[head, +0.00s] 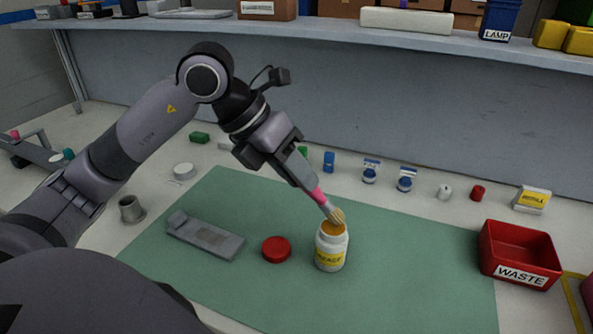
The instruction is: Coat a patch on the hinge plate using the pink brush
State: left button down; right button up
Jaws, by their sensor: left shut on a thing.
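My left gripper (300,178) is shut on the pink brush (320,196) and holds it tilted, bristles down. The tan bristle tip is right at the mouth of an open white jar (330,252) with a yellow label; I cannot tell if it touches the contents. The jar stands upright on the green mat (400,265). The grey hinge plate (205,236) lies flat on the mat to the left of the jar. A round red lid (276,249) lies between plate and jar. My right gripper is not in view.
A red bin marked WASTE (519,256) stands at the mat's right edge. Small bottles and blocks line the back of the bench, with a metal cup (131,209) at left. A loaded shelf (330,32) runs across the back. The mat's front right is clear.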

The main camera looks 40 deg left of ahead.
pick_arm(q)
jog(key=shift+f+b, duration=0.55)
jog(key=shift+f, duration=0.1)
dwell(1.3)
notch_tip(320, 180, up, 7)
jog(key=p, duration=0.6)
jog(key=shift+r, duration=0.15)
dwell(0.8)
